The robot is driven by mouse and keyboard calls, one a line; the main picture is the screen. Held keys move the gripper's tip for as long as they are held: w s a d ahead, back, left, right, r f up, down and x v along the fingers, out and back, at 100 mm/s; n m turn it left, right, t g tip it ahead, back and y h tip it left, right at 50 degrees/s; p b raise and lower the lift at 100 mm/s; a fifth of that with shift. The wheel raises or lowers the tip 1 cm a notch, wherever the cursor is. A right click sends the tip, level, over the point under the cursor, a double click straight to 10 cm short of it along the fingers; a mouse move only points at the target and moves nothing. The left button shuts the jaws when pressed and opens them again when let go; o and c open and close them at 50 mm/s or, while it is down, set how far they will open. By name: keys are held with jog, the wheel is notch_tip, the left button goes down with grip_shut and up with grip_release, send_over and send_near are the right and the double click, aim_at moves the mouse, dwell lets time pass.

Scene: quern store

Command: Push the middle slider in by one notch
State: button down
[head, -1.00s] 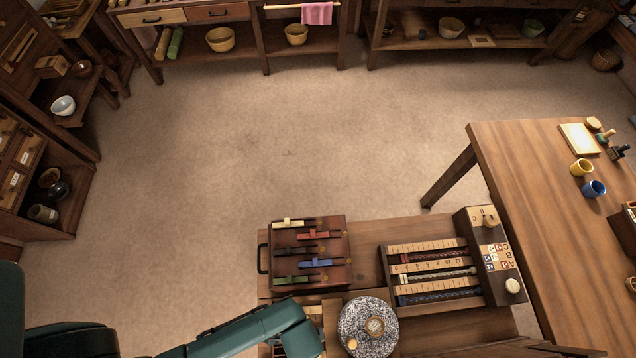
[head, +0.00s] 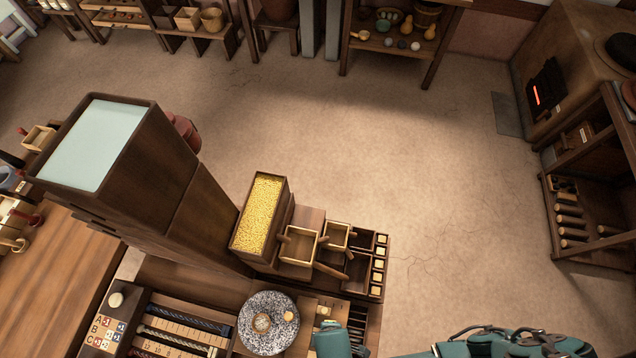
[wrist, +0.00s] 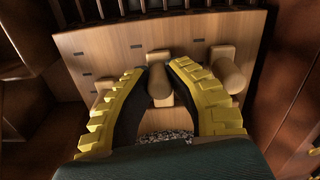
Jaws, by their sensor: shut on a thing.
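In the wrist view, a light wooden board (wrist: 110,47) carries a row of three rounded wooden sliders. The middle slider (wrist: 159,82) stands between the two yellow-ribbed fingers of my gripper (wrist: 157,70), which is shut on it. The right slider (wrist: 227,69) is just outside the right finger, and the left slider (wrist: 103,84) is partly hidden behind the left finger. Small dark marks lie on the board beyond the sliders. In the head view, the board (head: 324,301) shows beside the speckled stone (head: 268,338); my fingers cannot be made out there.
A dark slatted part (wrist: 130,7) lies beyond the board in the wrist view. The floor behind is clear.

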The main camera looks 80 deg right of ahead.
jog(key=w+p, duration=0.1)
jog(key=w, duration=0.2)
jog(key=shift+s, duration=0.15)
jog(key=c, duration=0.9)
grip_release()
jog(key=shift+w, duration=0.2)
jog(key=shift+s, duration=0.1)
